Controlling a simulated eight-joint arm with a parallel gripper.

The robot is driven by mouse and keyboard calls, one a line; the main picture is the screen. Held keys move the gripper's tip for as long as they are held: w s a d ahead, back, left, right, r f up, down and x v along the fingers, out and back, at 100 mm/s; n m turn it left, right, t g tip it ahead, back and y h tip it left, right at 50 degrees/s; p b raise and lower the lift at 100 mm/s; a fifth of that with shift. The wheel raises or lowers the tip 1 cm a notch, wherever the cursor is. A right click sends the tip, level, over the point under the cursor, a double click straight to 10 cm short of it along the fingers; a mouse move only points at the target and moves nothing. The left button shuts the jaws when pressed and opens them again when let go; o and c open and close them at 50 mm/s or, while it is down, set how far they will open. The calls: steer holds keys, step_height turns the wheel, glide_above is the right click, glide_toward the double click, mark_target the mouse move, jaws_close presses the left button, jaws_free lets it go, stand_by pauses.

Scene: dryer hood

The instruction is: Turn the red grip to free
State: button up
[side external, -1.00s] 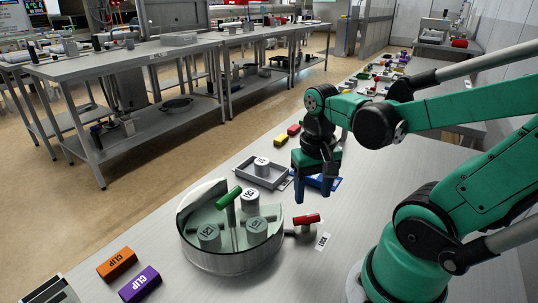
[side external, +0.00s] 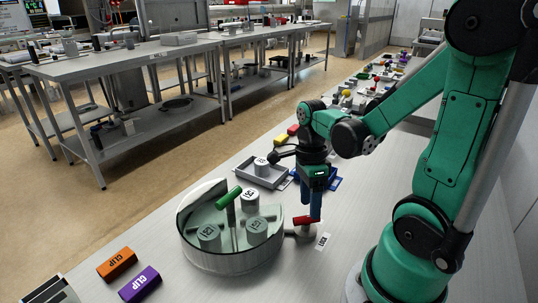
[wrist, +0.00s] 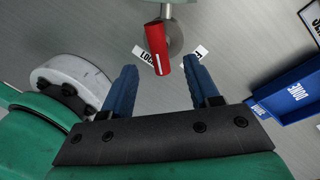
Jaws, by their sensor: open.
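The red grip (side external: 301,220) sits on a round metal base beside the clear round hood (side external: 205,250), partly hidden behind my gripper in the side view. In the wrist view the red grip (wrist: 157,45) points toward me, overlapping the end of a label reading "LOC". A second label (wrist: 200,52), starting with "F", lies to its right. My gripper (wrist: 160,65) is open, its blue fingers on either side of the grip's near end with gaps both sides. In the side view my gripper (side external: 315,208) points down at the grip; contact cannot be told.
The hood has a green handle (side external: 228,197) and several pale cylinders inside. A grey tray (side external: 262,178) with a cylinder stands behind it. A blue "DONE" tray (wrist: 290,92) is at the wrist view's right. Orange (side external: 116,263) and purple (side external: 139,283) clip boxes lie front left.

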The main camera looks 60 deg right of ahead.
mark_target(306, 222)
steer(key=shift+s+a+f, duration=0.15)
steer(key=shift+f, duration=1.05)
jaws_close()
